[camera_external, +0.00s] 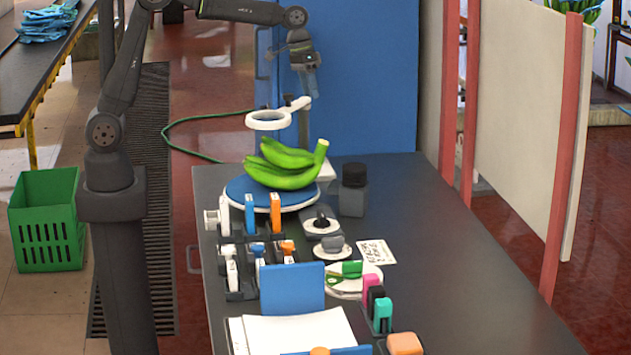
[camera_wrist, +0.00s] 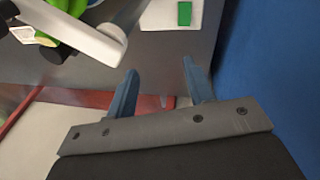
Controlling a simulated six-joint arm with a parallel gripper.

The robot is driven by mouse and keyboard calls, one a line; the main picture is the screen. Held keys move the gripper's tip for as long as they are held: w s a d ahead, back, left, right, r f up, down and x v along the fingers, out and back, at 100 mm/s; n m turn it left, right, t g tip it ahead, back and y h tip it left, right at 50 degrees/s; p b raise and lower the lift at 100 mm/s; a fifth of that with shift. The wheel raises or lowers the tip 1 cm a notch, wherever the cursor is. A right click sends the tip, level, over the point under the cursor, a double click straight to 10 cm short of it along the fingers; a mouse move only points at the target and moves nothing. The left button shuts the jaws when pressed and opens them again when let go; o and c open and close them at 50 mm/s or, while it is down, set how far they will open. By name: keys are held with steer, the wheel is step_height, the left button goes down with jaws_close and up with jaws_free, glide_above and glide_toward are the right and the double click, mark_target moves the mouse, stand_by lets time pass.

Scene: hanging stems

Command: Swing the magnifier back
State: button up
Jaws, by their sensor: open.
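The magnifier has a white ring-shaped head (camera_external: 268,119) that stands over a bunch of green bananas (camera_external: 283,166). A white arm joins the head to a grey post (camera_external: 304,130) at the back of the table. In the wrist view, the white magnifier arm (camera_wrist: 85,32) with its rounded end crosses the upper left, left of my fingers. The bananas (camera_wrist: 58,50) show partly behind it. My gripper (camera_external: 312,88) hangs close above the post's top end; contact cannot be told. In the wrist view my gripper (camera_wrist: 158,65) is open, with nothing between its fingers.
The bananas rest on a round blue-topped stand (camera_external: 245,190). A dark jar (camera_external: 354,190) stands to its right. Several tools, labels and holders fill the table's front. A blue panel (camera_external: 370,80) rises behind the table. The dark table's right side (camera_external: 450,250) is clear.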

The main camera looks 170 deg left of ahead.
steer(key=w+d+r+n+g+h, duration=0.1)
steer(key=w+d+r+n, duration=0.1)
steer(key=w+r+n, duration=0.3)
steer(key=w+d+r, duration=0.1)
steer(key=w+r, duration=0.3)
steer(key=r, duration=0.4)
steer(key=n+g+h, duration=0.1)
steer(key=n, duration=0.3)
glide_toward(288, 94)
steer(key=shift+n, duration=0.3)
step_height(288, 94, down, 9)
steer(key=shift+a+r, duration=0.1)
steer(key=shift+r, duration=0.1)
jaws_close()
